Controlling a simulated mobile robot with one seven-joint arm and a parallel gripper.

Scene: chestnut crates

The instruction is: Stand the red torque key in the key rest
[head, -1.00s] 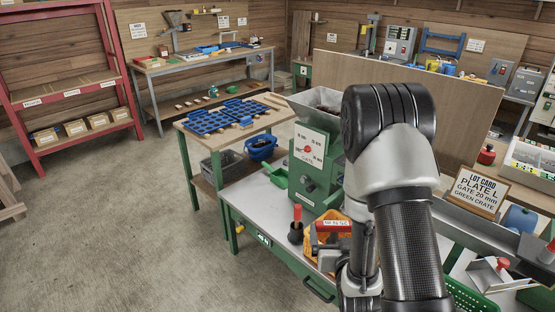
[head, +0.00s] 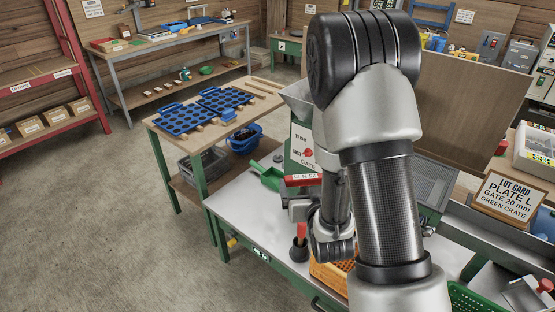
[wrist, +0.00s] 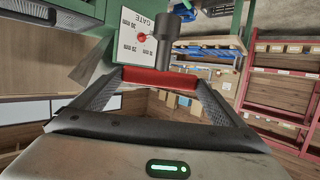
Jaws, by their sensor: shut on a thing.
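My gripper (wrist: 158,85) is shut on the red torque key (wrist: 150,76). In the wrist view its red bar lies across between the two fingers, and a dark cylinder beyond it appears to belong to the key. I cannot tell whether this is the key rest. My arm hides part of the bench.
The green machine with the gate dial (wrist: 142,38) stands close by the key. An orange crate (head: 330,277) is partly hidden beneath my arm. A green scoop (head: 267,175) lies on the bench (head: 235,205). A lot card (head: 507,196) stands at the right.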

